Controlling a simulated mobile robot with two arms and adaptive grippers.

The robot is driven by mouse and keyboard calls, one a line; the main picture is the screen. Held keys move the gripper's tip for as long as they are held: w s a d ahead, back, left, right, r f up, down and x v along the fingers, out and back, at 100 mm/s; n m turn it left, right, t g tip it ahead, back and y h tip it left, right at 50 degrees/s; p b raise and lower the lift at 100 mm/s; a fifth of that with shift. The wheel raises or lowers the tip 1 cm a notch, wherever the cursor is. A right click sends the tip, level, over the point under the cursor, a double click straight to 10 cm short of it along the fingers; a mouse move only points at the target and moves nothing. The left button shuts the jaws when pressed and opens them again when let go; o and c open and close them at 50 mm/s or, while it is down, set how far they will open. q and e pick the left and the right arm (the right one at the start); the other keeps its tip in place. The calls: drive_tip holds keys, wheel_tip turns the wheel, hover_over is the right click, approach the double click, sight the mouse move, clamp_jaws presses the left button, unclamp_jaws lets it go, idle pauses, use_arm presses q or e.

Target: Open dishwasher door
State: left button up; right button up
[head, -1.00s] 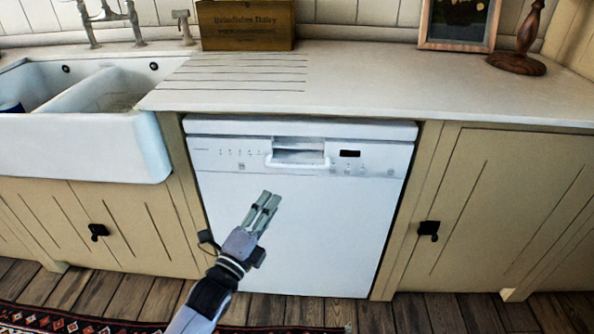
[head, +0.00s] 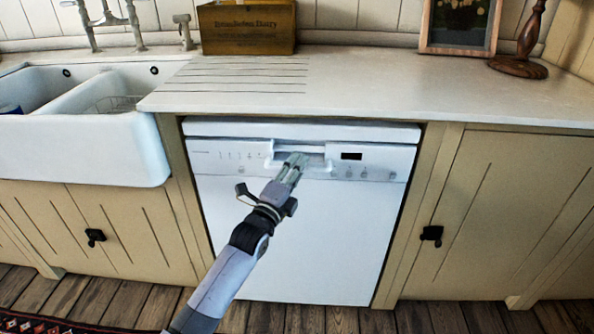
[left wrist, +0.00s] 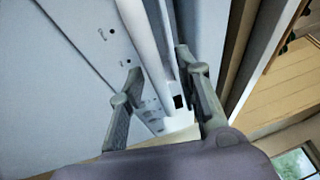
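The white dishwasher (head: 320,235) stands under the worktop with its door shut and upright. Its control strip has a recessed handle (head: 317,166) at the top middle. My left gripper (head: 298,157) reaches up from below and has its fingertips at the handle, hiding part of it. In the left wrist view the fingers (left wrist: 158,62) are apart, one on each side of a pale bar (left wrist: 146,50) that looks like the handle. Whether either finger touches it I cannot tell. My right gripper is not in view.
The worktop (head: 400,85) overhangs the dishwasher. A white double sink (head: 90,150) is on the left. Cream cupboards with black knobs flank the dishwasher, one knob (head: 431,233) on the right. The wooden floor (head: 345,318) in front looks clear, with a patterned rug (head: 40,322) at left.

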use_arm(q)
drive_tip(key=shift+c, duration=0.4)
clamp_jaws()
idle(0.4)
